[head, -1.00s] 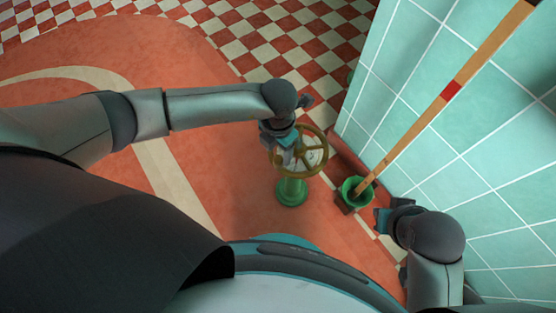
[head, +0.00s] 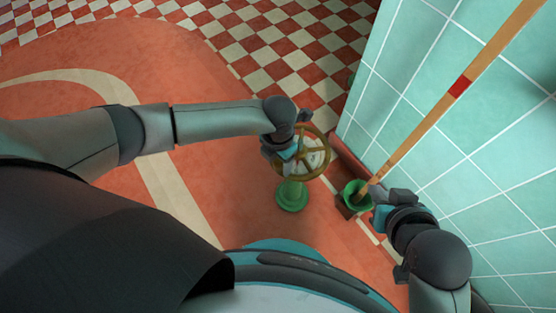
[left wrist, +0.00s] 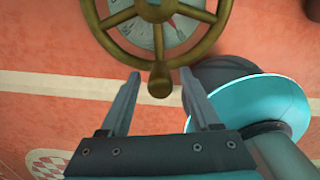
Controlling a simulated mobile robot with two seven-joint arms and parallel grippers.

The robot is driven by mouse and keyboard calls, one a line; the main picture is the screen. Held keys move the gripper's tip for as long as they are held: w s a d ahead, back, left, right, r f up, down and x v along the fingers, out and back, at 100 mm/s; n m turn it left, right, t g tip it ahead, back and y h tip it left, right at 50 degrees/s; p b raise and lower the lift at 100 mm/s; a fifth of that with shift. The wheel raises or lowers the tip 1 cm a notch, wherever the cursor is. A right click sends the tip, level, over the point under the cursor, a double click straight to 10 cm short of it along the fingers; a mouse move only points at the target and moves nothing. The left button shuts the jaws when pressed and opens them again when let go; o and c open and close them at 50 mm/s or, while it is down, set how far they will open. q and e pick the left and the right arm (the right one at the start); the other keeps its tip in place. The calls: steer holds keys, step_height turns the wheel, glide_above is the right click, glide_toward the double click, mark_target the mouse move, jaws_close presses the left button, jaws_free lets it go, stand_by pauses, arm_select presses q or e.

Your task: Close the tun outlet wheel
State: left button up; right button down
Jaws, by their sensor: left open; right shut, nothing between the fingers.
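The brass-coloured outlet wheel (head: 328,152) stands on a green pedestal (head: 291,196) in the middle of the head view. A pale dial with a red pointer shows behind its spokes. My left gripper (head: 288,150) is at the wheel's left side, partly hidden by my wrist. In the left wrist view the wheel (left wrist: 214,42) fills the top, and its round knob (left wrist: 160,82) lies between the tips of my open left fingers (left wrist: 162,84). I cannot tell whether they touch it. My right gripper (head: 378,206) is shut and empty, low at right, away from the wheel.
A green pot (head: 352,188) holding a long wooden pole (head: 420,122) stands close beside my right gripper. The pole leans along the green tiled wall (head: 490,150) on the right. Open red floor (head: 240,180) lies left of the pedestal.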

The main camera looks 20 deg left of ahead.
arm_select(q)
steer(key=shift+c, duration=0.3)
jaws_close()
stand_by(1.1)
